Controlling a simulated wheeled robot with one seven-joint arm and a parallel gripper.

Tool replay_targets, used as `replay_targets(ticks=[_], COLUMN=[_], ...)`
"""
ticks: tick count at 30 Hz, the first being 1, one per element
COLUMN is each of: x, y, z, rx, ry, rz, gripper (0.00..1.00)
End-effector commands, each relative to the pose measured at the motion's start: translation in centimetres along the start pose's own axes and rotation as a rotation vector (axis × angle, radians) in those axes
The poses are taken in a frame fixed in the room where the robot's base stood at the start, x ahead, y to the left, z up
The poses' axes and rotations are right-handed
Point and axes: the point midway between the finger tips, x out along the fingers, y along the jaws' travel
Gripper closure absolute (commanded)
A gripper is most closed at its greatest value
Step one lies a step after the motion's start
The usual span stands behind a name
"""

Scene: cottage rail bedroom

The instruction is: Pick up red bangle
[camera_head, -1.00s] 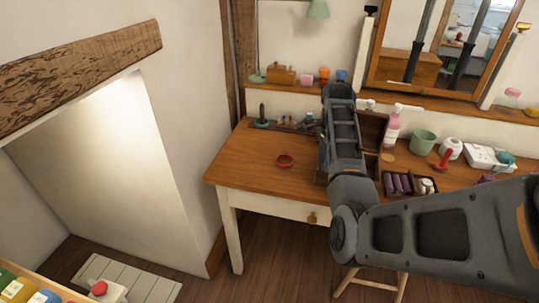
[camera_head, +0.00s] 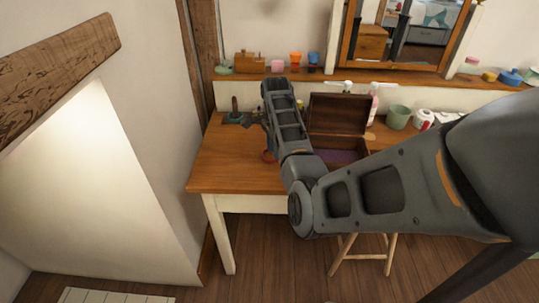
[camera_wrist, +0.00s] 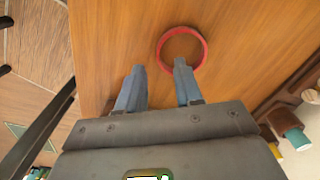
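The red bangle (camera_wrist: 204,49) lies flat on the wooden table (camera_wrist: 115,30), shown as a ring in the wrist view. In the head view the bangle (camera_head: 266,157) is a small red patch, mostly hidden by my arm. My gripper (camera_wrist: 159,68) is open and empty, with its two blue-grey fingers apart. The right fingertip overlaps the bangle's near edge in the wrist view; the left fingertip is outside the ring. I cannot tell whether the finger touches it.
An open dark wooden box (camera_head: 338,112) with a purple inside stands right of my arm. A green cup (camera_head: 398,117) and a pink bottle (camera_head: 373,107) stand beyond it. A dark upright item (camera_head: 235,113) is at the back left. The table's front left is clear.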

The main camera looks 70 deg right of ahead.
Motion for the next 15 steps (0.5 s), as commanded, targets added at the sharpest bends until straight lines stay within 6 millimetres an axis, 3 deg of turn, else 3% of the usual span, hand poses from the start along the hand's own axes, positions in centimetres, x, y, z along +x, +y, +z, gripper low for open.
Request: replay_targets(ticks=[6, 15], x=[2.9, 3.4], y=[0.0, 0.0], z=[0.1, 0.1], rx=[-0.001, -0.001], ry=[-0.001, -0.001], rz=[0.003, 0.0], gripper=[0.65, 0.65])
